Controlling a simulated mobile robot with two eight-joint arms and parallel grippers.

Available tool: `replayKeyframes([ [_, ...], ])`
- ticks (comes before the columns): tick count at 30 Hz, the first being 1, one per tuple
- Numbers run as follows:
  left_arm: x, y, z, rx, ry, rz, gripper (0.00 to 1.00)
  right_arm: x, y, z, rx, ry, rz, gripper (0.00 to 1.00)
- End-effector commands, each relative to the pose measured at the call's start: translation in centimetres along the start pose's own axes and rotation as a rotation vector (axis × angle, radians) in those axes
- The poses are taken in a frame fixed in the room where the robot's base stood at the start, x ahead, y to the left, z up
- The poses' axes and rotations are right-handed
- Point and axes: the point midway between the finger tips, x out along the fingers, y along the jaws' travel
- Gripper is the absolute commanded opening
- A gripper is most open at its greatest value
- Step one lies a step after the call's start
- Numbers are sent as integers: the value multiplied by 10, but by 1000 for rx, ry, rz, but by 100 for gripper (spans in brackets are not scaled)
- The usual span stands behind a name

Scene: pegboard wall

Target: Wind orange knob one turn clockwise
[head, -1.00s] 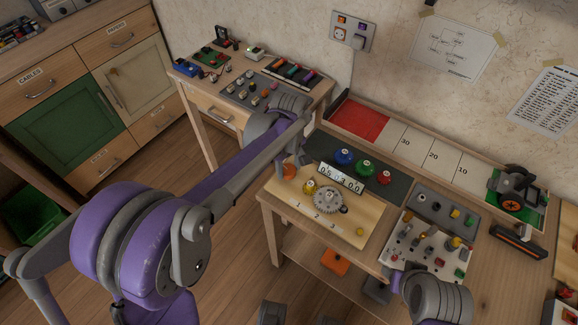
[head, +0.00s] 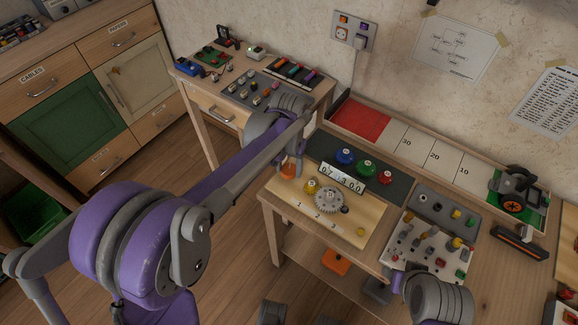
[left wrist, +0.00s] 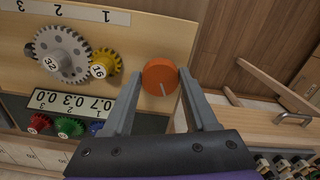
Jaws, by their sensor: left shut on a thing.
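In the head view the knob (head: 288,170) shows partly below my left gripper (head: 290,160). A counter (head: 342,178) with digit windows stands behind it. A large grey gear (left wrist: 62,55) and a yellow gear (left wrist: 104,64) sit beside the knob. My right gripper's fingertips do not show.
A panel of pegs and switches (head: 412,238) lies to the right. A smaller table (head: 225,98) with crowded gadgets stands at the back left.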

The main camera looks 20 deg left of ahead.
Motion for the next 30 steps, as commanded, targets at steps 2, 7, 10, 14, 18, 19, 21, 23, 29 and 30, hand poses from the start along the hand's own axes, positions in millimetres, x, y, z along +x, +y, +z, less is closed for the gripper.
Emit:
replayKeyframes([
  [2, 0, 0, 0, 71, 1, 0, 3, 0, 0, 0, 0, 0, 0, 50],
  [7, 0, -1, 0, 233, 1, 0, 3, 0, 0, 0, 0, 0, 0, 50],
  [10, 0, -1, 0, 328, 1, 0, 3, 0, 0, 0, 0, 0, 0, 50],
  [14, 0, -2, -1, 451, 1, 0, 3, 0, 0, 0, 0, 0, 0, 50],
  [18, 0, -2, -1, 583, 1, 0, 3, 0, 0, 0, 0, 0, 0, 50],
  [19, 0, -2, -1, 611, 1, 0, 3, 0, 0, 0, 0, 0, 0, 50],
  [21, 0, -2, -1, 674, 1, 0, 3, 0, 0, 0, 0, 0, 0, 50],
  [23, 0, -2, -1, 726, 1, 0, 3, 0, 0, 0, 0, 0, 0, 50],
  [29, 0, -3, -2, 874, 1, 0, 3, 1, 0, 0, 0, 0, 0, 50],
  [30, 0, -3, -2, 899, 1, 0, 3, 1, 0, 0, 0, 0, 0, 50],
])
